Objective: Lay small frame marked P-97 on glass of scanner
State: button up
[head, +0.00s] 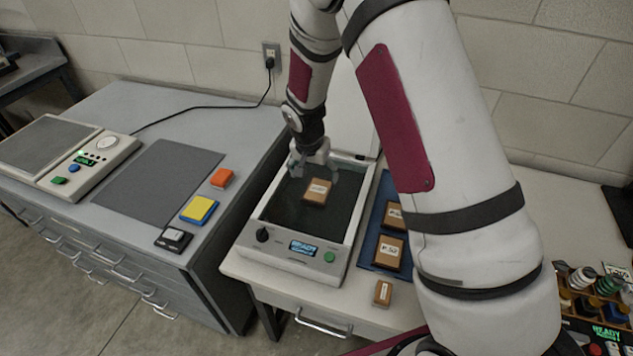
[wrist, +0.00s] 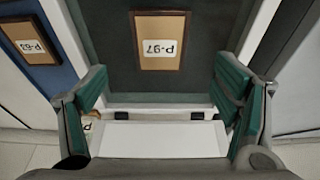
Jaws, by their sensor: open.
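The small frame marked P-97 (head: 317,191) has a brown wooden border and a white label. It lies flat on the dark glass of the scanner (head: 285,212), near the middle of the glass. In the wrist view the frame (wrist: 160,52) shows its label upside down, with dark glass around it. My gripper (head: 313,171) is open and empty, just behind the frame in the head view. In the wrist view its green-padded fingers (wrist: 166,108) stand wide apart, and the frame lies beyond them, clear of both.
A blue mat (head: 365,240) right of the scanner holds other frames, one marked P-52 (head: 389,251). The scanner's lid (head: 350,110) stands open behind. The left bench has a grey mat (head: 150,180) and coloured blocks.

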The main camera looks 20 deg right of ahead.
jog(key=s+d+r+n, duration=0.1)
jog(key=s+r, duration=0.3)
jog(key=r, duration=0.4)
jog(key=s+r+n+t, duration=0.1)
jog(key=s+r, duration=0.3)
jog(key=r, duration=0.4)
jog(key=s+d+r+n, duration=0.1)
jog(key=s+r, duration=0.4)
jog(key=r, duration=0.3)
jog(key=s+r+n+y, duration=0.1)
jog(key=s+r+n, duration=0.1)
jog(key=s, duration=0.7)
jog(key=s+r+n+t, duration=0.1)
jog(key=s+r, duration=0.3)
jog(key=s, duration=0.6)
jog(key=shift+a+r+n+t+y, duration=0.3)
jog(key=shift+n+y, duration=0.1)
jog(key=shift+n, duration=0.2)
jog(key=shift+c, duration=0.4)
